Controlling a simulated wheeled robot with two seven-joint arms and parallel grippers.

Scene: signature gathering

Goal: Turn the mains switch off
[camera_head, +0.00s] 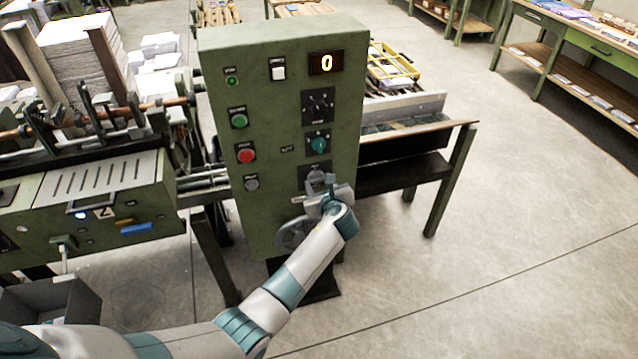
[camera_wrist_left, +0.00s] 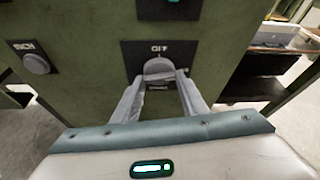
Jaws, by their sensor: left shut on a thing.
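The mains switch is a grey rotary knob (camera_wrist_left: 158,68) on a dark plate low on the green control cabinet (camera_head: 225,190). The left wrist view shows the label OFF above the knob and lettering below it, partly covered. My left gripper (camera_head: 320,183) reaches up to this plate from below. In the left wrist view the fingers of my left gripper (camera_wrist_left: 158,92) stand on both sides of the knob and are shut on it. The knob's exact pointing direction is hard to tell. My right gripper is not in view.
Above the switch are a teal knob (camera_head: 318,145), a dial (camera_head: 317,105) and a display (camera_head: 327,63) reading 0. Green, red (camera_head: 246,155) and grey buttons line the left side. A grey handwheel (camera_head: 295,233) sits below. Open floor lies to the right.

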